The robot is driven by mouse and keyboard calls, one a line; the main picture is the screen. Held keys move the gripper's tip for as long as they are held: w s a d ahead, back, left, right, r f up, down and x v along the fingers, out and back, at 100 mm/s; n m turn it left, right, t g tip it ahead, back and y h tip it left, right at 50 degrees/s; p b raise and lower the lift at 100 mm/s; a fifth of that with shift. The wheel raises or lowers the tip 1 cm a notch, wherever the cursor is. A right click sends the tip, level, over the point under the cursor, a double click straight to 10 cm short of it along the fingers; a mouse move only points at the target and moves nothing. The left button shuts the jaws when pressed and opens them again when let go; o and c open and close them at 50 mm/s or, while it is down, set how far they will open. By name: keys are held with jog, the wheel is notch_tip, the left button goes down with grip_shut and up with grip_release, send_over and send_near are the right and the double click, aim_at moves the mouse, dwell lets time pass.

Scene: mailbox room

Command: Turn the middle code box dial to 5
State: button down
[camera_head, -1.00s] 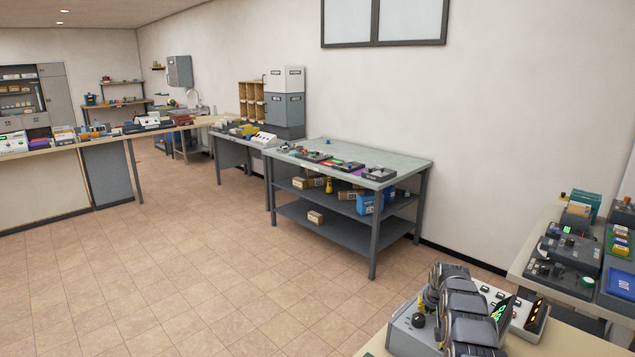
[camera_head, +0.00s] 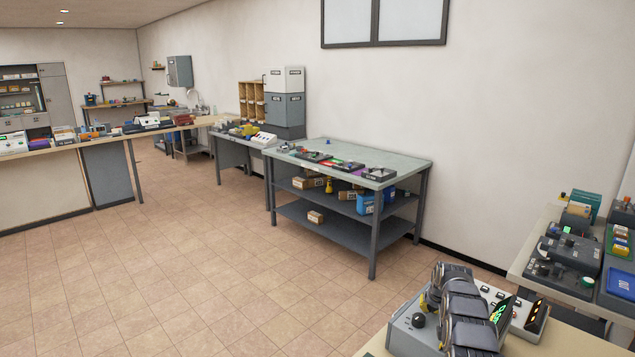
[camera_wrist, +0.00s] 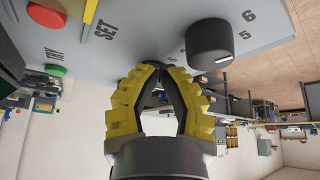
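The code box (camera_head: 401,339) stands on the table at the bottom right of the head view, partly hidden behind my arm. In the wrist view its grey panel (camera_wrist: 130,25) fills the top. One black dial (camera_wrist: 224,43) with a white pointer mark shows right of my gripper (camera_wrist: 163,69), apart from it, with 5 and 6 printed nearby. My yellow-ridged fingers converge with their tips drawn together close to the panel. Small numbers show just beyond the tips. The middle dial is not clearly visible; the fingers hide that spot, so I cannot tell whether they touch it.
A red button (camera_wrist: 46,15) and the words TRY and SET are on the panel left of my gripper. A device with lit green and orange displays (camera_head: 520,314) is beside my arm. A table with devices (camera_head: 520,262) stands at right. Open floor lies left.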

jog(key=shift+d, duration=0.3)
jog(key=shift+s+d, duration=0.15)
jog(key=shift+d, duration=0.2)
jog(key=shift+d+r, duration=0.1)
jog(key=shift+d, duration=0.1)
jog(key=shift+s+a, duration=0.1)
jog(key=shift+s, duration=0.25)
jog(key=shift+r, duration=2.9)
